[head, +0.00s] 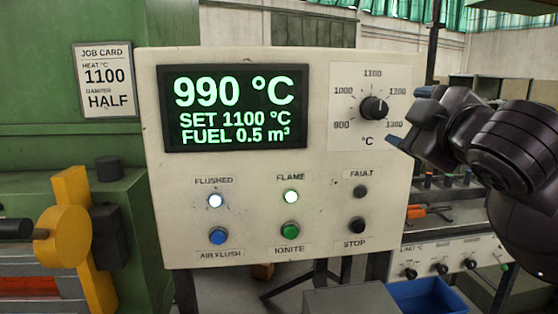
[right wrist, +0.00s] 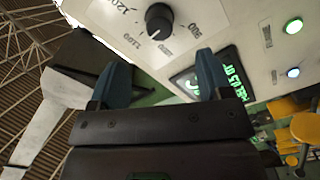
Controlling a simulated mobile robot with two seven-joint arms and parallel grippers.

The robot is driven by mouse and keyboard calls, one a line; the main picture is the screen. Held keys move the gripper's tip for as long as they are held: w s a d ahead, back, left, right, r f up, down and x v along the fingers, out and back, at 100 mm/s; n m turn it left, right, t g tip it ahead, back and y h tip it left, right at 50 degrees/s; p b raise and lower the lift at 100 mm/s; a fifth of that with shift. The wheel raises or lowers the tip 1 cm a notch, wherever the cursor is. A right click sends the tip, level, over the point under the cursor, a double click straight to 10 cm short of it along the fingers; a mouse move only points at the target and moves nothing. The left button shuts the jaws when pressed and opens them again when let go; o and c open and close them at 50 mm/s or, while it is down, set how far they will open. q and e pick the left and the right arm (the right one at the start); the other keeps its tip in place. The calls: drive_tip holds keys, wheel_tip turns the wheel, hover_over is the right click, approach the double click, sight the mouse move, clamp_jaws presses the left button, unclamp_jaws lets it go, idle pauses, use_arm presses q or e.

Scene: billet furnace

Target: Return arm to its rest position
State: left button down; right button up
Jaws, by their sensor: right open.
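My right gripper (head: 408,117) is open and empty, just right of the temperature knob (head: 374,108) on the white control panel (head: 330,220). In the right wrist view its two blue fingers (right wrist: 160,75) are spread apart, with the black knob (right wrist: 159,20) beyond them and not between them. The knob's white mark points up near 1100. The display (head: 235,108) reads 990 °C, SET 1100 °C, FUEL 0.5 m³. The FLUSHED lamp (head: 215,201) and FLAME lamp (head: 291,197) are lit; the FAULT lamp (head: 360,191) is dark. My left gripper is not in view.
A job card (head: 104,80) on the green furnace body (head: 40,100) reads 1100 and HALF. A yellow lever (head: 75,235) stands at the left. Behind the panel at right are a bench with tools (head: 430,212) and a blue bin (head: 425,295).

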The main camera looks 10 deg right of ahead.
drive_tip(key=s+d+f+m+g, duration=0.1)
drive_tip(key=s+f+m+g, duration=0.2)
drive_tip(key=f, duration=1.3)
drive_tip(key=s+f+m+g, duration=0.15)
drive_tip(key=f+g, duration=0.25)
drive_tip(key=f, duration=1.2)
drive_tip(key=s+a+f+m+g, duration=0.2)
drive_tip(key=s+f+m+g, duration=0.55)
drive_tip(key=s+f, duration=1.25)
drive_tip(key=w+f+n+t, duration=0.1)
drive_tip(key=w+f+t, duration=0.6)
drive_tip(key=f, duration=0.3)
drive_tip(key=shift+f+n+t+y, duration=0.3)
drive_tip(key=shift+f+t+y, duration=0.1)
drive_tip(key=shift+t, duration=0.05)
